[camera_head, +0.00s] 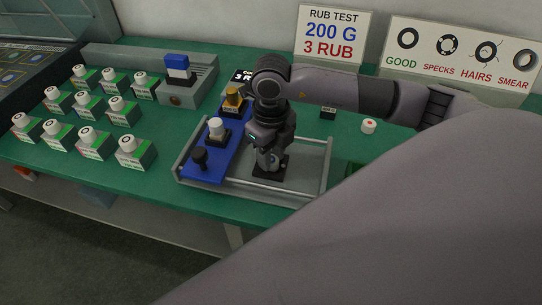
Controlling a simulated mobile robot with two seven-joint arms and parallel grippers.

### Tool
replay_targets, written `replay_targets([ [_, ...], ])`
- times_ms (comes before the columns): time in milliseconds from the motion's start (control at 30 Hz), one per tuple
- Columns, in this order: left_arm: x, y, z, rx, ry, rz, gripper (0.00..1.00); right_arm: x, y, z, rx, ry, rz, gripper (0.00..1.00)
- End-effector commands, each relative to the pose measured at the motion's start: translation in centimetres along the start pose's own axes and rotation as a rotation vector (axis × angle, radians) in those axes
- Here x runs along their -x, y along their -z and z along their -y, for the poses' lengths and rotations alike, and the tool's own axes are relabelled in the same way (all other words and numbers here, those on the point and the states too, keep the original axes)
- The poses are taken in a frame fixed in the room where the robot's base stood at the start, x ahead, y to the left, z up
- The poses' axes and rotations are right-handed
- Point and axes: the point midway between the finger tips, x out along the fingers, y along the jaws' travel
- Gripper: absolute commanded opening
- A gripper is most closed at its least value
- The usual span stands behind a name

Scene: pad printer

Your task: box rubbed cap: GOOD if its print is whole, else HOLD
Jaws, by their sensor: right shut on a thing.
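My right gripper (268,168) points down over the tray-like fixture (310,150), above a small black base (268,175). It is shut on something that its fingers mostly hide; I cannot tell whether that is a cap. A white cap (217,125) stands on a black holder in the middle of the blue slide (221,155). Several white caps with dark ring prints stand on green-and-white blocks at the left, such as a near one (128,143). Their prints are too small to judge. No box marked GOOD or HOLD is readable. My left gripper is not in view.
The blue slide also bears a brass-coloured piece (233,97) and a black post (199,157). A blue-topped block (177,64) sits on the grey unit behind. A red-marked white piece (368,126) and a black block (327,113) lie right. Signs (333,35) stand behind.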

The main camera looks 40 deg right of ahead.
Motion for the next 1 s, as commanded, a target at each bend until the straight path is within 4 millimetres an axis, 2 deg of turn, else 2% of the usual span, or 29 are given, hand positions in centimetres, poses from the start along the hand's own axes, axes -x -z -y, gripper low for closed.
replay_targets([
  [267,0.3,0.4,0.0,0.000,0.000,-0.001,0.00,0.7,0.0,0.0,0.000,0.000,0.001,0.00],
  [1000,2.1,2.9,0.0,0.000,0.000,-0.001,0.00,5.2,0.0,0.0,-0.001,0.001,0.001,0.00],
])
